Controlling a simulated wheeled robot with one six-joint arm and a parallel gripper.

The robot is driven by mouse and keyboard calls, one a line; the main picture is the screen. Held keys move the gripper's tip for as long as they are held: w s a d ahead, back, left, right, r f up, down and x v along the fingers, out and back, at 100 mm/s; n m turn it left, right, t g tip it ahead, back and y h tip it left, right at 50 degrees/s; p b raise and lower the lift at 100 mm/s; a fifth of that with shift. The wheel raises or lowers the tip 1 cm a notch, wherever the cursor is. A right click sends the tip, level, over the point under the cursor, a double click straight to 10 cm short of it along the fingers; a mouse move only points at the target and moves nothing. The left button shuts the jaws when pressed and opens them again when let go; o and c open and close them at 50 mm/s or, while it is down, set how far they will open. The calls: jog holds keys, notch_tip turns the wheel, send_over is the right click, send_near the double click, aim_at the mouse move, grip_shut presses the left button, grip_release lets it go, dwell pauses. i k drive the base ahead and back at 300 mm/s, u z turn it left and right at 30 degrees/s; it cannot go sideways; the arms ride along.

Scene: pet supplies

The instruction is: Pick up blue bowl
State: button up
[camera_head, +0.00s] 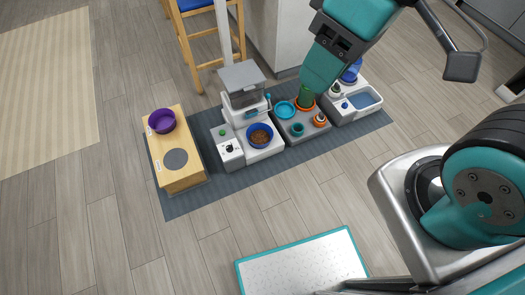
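A dark blue bowl (260,136) holds brown kibble and sits on the white base of a grey-topped feeder (243,80), on the grey-blue mat. A lighter blue-teal bowl (285,110) stands right of it on a grey tray. My teal arm reaches in from the top right, and its lower end overlaps the right part of the mat in the picture. A dark block on a bar (462,67) hangs at the upper right and may be part of my gripper. I cannot make out two fingertips or anything held. Neither blue bowl is being touched.
A wooden stand (174,160) with a purple bowl (161,121) is at the left. The grey tray (292,137) carries small cups and a green item. A white unit (362,110) is at the right. A stool (190,40) stands behind.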

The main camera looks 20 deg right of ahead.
aim_at(259, 136)
jog(key=u, duration=0.45)
jog(key=i, duration=1)
jog(key=z, duration=0.75)
